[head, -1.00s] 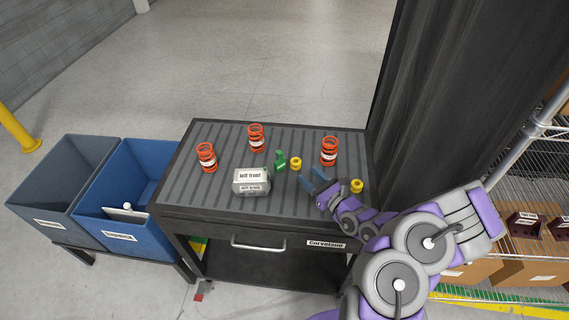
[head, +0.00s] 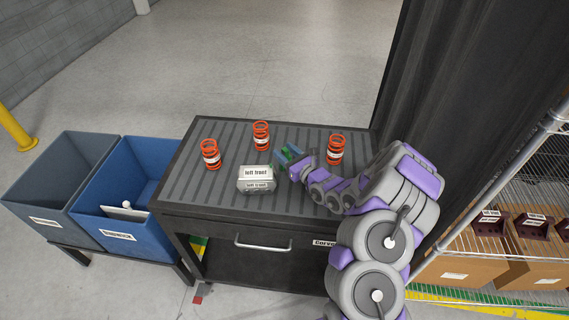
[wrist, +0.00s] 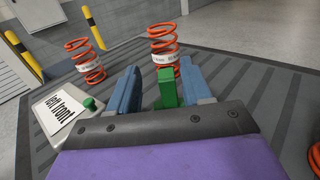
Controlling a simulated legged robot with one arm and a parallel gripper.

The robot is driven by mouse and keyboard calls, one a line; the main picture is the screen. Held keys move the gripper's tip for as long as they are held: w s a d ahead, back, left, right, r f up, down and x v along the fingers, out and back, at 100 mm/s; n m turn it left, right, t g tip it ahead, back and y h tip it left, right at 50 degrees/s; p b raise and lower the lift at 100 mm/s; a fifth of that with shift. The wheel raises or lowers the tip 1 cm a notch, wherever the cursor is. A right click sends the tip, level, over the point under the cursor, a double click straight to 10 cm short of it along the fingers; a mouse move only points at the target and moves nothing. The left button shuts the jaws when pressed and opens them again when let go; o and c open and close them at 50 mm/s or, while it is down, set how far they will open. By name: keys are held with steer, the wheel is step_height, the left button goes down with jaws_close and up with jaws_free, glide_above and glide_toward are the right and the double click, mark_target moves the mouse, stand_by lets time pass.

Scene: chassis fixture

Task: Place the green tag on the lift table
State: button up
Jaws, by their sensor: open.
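The green tag (wrist: 168,88) stands upright on the ribbed top of the lift table (head: 208,192). In the wrist view it is between the two blue fingers of my open gripper (wrist: 160,78), with a gap on the left; I cannot tell whether the right finger touches it. In the head view my gripper (head: 289,154) covers most of the tag, right of the grey "left front" block (head: 256,174). That block also shows at the left of the wrist view (wrist: 62,112).
Orange springs stand behind the block (head: 211,154), behind the gripper (head: 261,135) and near my arm (head: 335,149). A small green knob (wrist: 90,103) shows beside the block. A blue bin (head: 120,232) and grey bin (head: 45,215) stand left; a shelf is right.

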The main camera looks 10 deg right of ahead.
steer(key=x, duration=0.2)
steer(key=shift+w+a+f+b, duration=0.1)
steer(key=shift+w+f+b, duration=0.05)
steer(key=shift+w+b, duration=0.15)
steer(key=shift+w, duration=0.25)
steer(key=shift+w+d, duration=0.1)
steer(key=shift+d, duration=0.4)
steer(key=shift+a, duration=0.55)
steer(key=c, duration=0.7)
steer(key=shift+c, duration=0.8)
steer(key=shift+d, duration=0.4)
jaws_close()
